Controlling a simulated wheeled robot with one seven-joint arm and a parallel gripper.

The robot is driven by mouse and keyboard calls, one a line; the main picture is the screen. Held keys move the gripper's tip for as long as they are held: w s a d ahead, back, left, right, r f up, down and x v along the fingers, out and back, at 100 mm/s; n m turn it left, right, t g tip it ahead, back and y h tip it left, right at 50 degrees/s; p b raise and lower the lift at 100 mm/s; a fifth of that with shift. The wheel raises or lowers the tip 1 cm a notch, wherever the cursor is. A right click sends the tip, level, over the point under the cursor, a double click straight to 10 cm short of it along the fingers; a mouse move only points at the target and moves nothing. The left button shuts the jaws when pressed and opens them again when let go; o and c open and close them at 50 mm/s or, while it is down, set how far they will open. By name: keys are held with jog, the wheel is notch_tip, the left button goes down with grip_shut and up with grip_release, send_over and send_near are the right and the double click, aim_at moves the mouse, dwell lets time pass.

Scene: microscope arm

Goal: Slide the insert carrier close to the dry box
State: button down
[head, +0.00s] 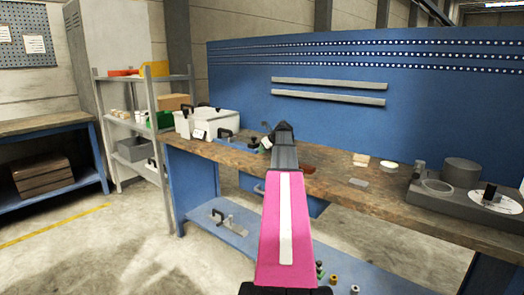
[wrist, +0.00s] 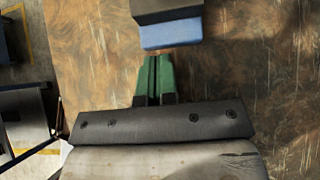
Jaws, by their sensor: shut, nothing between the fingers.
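The dry box appears to be the white lidded box (head: 208,122) with dark fittings at the left end of the bench. A low blue piece with a black handle, likely the insert carrier (head: 228,137), sits just right of it. In the wrist view a block with a blue face and dark grey top, likely the same carrier (wrist: 170,34), lies directly ahead of my fingertips. My gripper (wrist: 154,58) has its green fingers shut together and empty, their tips at or very near the blue face; I cannot tell whether they touch. In the head view my arm hides the fingers.
The wooden bench top (head: 330,185) is mostly clear right of my arm, with small pale pieces and a reddish block (head: 307,169). A grey machine base (head: 440,200) stands at the right. A blue panel (head: 350,115) rises behind. A shelf rack (head: 150,125) stands left.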

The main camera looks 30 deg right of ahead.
jog(key=s, duration=0.1)
jog(key=s+d, duration=0.1)
jog(key=s, duration=0.1)
jog(key=shift+s+d, duration=0.1)
jog(key=v, duration=0.9)
jog(key=shift+r, duration=0.35)
jog(key=shift+s, duration=0.25)
